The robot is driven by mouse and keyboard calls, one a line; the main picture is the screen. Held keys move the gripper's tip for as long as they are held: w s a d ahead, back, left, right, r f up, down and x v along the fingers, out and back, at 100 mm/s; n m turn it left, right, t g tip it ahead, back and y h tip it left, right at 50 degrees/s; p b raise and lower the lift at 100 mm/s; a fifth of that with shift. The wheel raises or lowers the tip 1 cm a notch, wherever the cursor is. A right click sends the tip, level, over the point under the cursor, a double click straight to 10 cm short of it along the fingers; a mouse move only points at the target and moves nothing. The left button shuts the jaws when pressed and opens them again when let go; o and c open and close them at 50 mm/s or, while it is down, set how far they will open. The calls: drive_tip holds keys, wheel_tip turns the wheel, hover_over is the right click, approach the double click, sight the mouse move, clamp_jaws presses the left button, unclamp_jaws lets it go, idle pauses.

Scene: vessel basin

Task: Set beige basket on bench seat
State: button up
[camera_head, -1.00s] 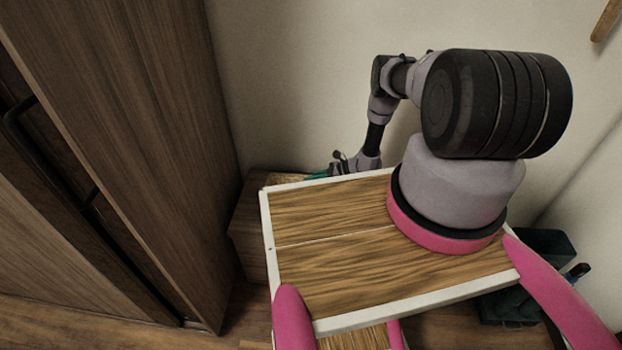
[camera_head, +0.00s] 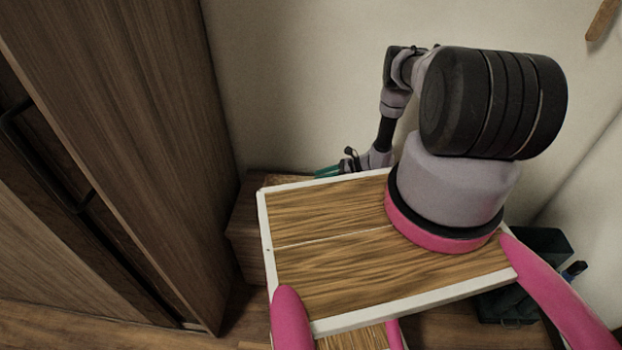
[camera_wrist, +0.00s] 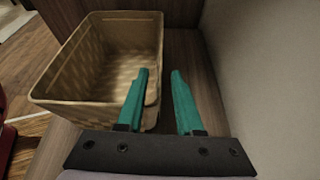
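The beige basket (camera_wrist: 95,62) stands upright on a brown wooden surface, which looks like the bench seat (camera_wrist: 183,55), at left in the wrist view. In the head view only a small tan strip of the basket (camera_head: 284,180) seems to show, above the dark wooden bench (camera_head: 246,225). My gripper (camera_wrist: 159,72) has teal fingers spread apart at the basket's right side. The left finger overlaps the basket's right wall and the right finger is outside it. I cannot tell whether either touches. My gripper (camera_head: 328,171) is partly hidden in the head view.
A tall wooden cabinet (camera_head: 120,130) stands at left. A pale wall (camera_head: 290,80) rises close behind the bench, and shows at right in the wrist view (camera_wrist: 265,70). A dark bin (camera_head: 540,250) is at lower right.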

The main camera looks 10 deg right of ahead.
drive_tip(key=v, duration=0.6)
drive_tip(key=shift+d, duration=0.25)
drive_tip(key=shift+r, duration=0.1)
drive_tip(key=shift+s, duration=0.15)
